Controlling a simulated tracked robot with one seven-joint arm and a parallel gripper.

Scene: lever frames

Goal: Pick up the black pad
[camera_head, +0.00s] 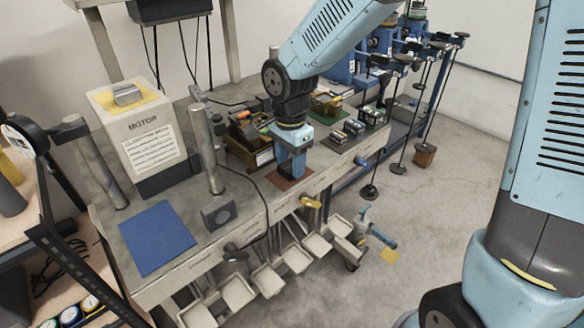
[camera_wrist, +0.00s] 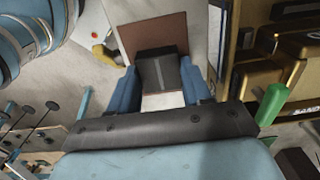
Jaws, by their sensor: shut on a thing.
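The black pad (camera_wrist: 156,68) is a dark block with a lighter grey stripe, seen in the wrist view between the two blue fingers of my gripper (camera_wrist: 160,80). My gripper is shut on it, with one finger on each side. In the head view my gripper (camera_head: 291,170) points down over a reddish-brown mat (camera_head: 288,184) near the bench's front edge. The pad is hidden there by the fingers. I cannot tell whether the pad touches the mat. The mat also shows beyond the pad in the wrist view (camera_wrist: 150,30).
The motor box (camera_head: 137,130), a metal post (camera_head: 207,150) and a blue mat (camera_head: 156,237) are further left.

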